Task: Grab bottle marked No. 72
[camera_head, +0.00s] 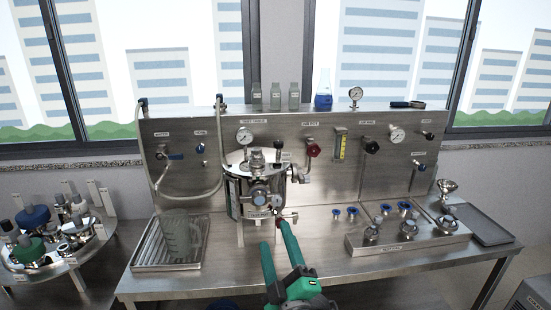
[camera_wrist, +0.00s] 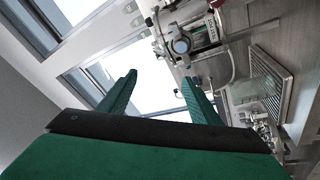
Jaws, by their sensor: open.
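Three slim grey-green bottles with small white labels stand upright in a row on the top ledge of the steel back panel: a left bottle (camera_head: 257,97), a middle bottle (camera_head: 275,97) and a right bottle (camera_head: 294,97). The label numbers are too small to read, so I cannot tell which is No. 72. My gripper (camera_head: 277,232) is open, with green fingers, in front of and below the steel vessel, well below the bottles.
A flask with blue liquid (camera_head: 323,100) and a gauge (camera_head: 356,95) stand right of the bottles. The steel vessel (camera_head: 245,200) is close behind my gripper. A clear jug (camera_head: 180,238) sits on a drip tray (camera_head: 142,262) at left. A round rack (camera_head: 75,255) stands further left.

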